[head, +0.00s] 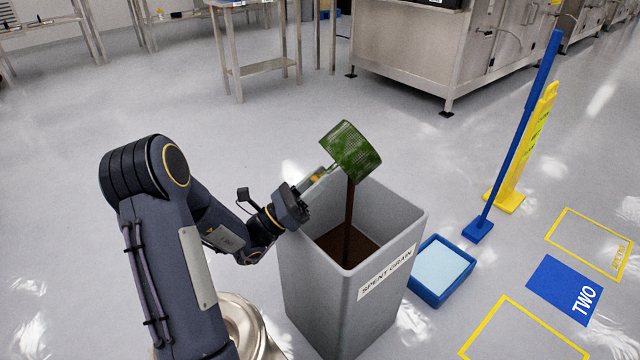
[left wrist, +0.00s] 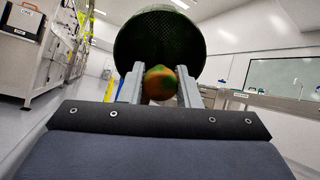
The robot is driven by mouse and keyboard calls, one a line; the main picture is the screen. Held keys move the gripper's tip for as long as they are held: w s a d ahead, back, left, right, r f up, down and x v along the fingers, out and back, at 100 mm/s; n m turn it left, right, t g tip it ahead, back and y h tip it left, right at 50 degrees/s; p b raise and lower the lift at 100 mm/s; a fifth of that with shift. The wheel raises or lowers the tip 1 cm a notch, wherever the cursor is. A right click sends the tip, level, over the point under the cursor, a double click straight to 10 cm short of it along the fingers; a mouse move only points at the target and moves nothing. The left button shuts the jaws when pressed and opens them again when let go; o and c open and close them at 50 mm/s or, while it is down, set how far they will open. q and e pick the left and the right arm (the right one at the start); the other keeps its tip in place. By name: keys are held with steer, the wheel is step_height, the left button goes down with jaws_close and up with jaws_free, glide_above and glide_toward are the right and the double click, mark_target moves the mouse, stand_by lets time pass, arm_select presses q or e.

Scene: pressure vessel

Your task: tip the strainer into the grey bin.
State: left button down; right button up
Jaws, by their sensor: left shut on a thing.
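The strainer (head: 350,150) is a green mesh basket held tilted above the grey bin (head: 385,240), which is labelled "SPENT GRAIN". A brown stream (head: 349,215) runs from the strainer down into the bin, where brown matter (head: 340,245) shows inside. My left gripper (head: 318,182) is shut on the strainer's handle, above the bin's left rim. In the left wrist view the dark mesh strainer (left wrist: 160,45) fills the top middle, and an orange-green knob (left wrist: 160,83) sits between the fingers (left wrist: 159,88). My right gripper is not in view.
A blue tray with a pale pad (head: 442,270) lies on the floor right of the bin. A blue long-handled tool (head: 515,130) and a yellow floor sign (head: 515,170) stand further right. Steel machines (head: 440,50) and a table (head: 262,65) are behind.

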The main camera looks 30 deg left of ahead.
arm_select(q)
steer(key=shift+s+r+t+h, duration=0.1)
steer(key=shift+r+t+h, duration=0.35)
steer(key=shift+r, duration=0.5)
steer(key=shift+s, duration=0.1)
